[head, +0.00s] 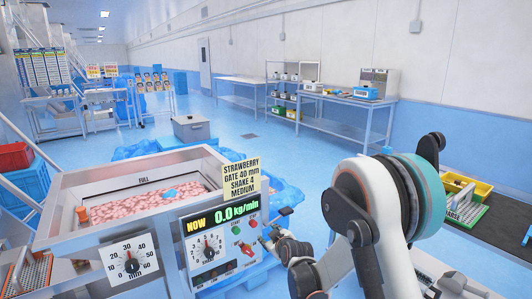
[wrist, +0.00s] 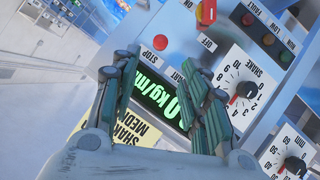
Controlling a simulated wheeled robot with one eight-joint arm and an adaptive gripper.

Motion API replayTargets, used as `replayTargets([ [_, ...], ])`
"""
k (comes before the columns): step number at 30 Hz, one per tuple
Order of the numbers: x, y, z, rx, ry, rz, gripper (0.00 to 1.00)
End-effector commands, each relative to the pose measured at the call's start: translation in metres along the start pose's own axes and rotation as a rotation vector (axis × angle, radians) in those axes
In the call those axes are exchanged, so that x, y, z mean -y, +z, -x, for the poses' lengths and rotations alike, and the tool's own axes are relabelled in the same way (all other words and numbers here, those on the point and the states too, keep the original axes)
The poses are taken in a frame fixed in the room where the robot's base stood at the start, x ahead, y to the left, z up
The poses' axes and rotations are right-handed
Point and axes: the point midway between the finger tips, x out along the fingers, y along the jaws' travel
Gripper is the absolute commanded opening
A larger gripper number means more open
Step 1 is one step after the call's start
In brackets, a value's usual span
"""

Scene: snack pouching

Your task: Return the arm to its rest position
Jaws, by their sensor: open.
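My gripper (head: 268,235) is at the right edge of the feeder's control panel, near its start and stop buttons, in the head view. In the wrist view my gripper (wrist: 165,72) has its two green-padded fingers apart with nothing held between them. The green-lit display (wrist: 160,98) shows behind the fingers. My white and teal arm reaches in from the right of the head view. Whether the fingers touch the panel I cannot tell.
The metal feeder (head: 60,190) holds pink pieces. Its display (head: 222,215) reads NOW 0.0 kg/min. A yellow card (head: 241,178) reads strawberry, gate 40 mm, shake 4, medium. A dark conveyor (head: 500,228) with a yellow bin (head: 470,186) lies right.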

Motion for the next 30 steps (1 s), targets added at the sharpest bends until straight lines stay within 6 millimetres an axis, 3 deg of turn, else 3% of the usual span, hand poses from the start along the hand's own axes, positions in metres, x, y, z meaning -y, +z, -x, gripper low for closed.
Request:
replayTargets([
  [6, -0.035, -0.027, 0.063, 0.067, -0.008, -0.084, 0.42],
  [15, -0.064, -0.044, 0.157, 0.163, -0.010, -0.203, 0.42],
  [23, -0.073, -0.043, 0.243, 0.247, 0.000, -0.309, 0.42],
  [30, -0.069, -0.028, 0.322, 0.326, 0.017, -0.410, 0.42],
])
